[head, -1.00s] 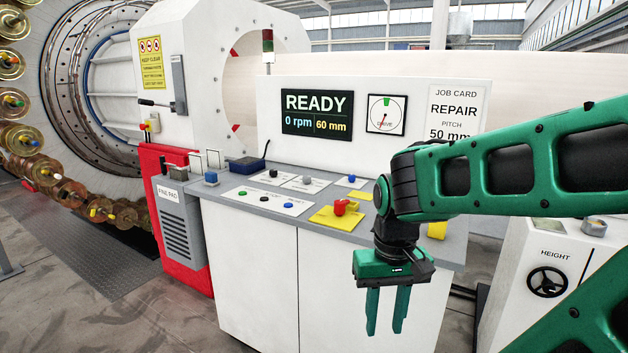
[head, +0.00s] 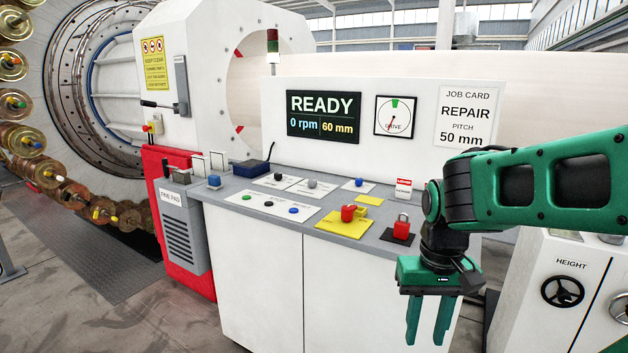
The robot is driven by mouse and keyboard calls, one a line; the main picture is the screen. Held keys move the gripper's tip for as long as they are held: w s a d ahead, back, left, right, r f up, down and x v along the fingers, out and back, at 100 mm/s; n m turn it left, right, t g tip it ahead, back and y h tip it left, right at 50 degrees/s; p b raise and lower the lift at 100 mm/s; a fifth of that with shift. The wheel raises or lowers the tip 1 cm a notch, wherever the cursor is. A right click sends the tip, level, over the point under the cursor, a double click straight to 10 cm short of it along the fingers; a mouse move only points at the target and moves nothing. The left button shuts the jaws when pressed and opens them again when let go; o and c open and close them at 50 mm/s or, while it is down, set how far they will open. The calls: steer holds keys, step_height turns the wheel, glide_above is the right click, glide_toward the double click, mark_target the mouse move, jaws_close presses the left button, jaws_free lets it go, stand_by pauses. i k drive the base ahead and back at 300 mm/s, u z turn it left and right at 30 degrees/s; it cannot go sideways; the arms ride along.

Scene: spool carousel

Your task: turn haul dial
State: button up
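The control desk (head: 255,239) carries several small knobs and buttons, but no label there reads clearly as haul dial. A black knob (head: 278,176) and a grey knob (head: 312,183) sit on white plates at the back. A blue knob (head: 358,182) sits further right. A front plate holds a green button (head: 246,197), a black one (head: 268,203) and a blue one (head: 293,209). A red switch (head: 348,213) sits on a yellow plate. My gripper (head: 426,340) points down in front of the desk's right end, fingers apart and empty, touching nothing.
A red padlock (head: 402,226) sits at the desk's right end. The screen (head: 323,116) reads READY, 0 rpm, 60 mm. The job card (head: 465,116) reads REPAIR, pitch 50 mm. A cabinet with a HEIGHT handwheel (head: 562,291) stands right. Floor is open at front left.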

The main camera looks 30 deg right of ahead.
mark_target(312, 183)
steer(key=i, duration=0.9)
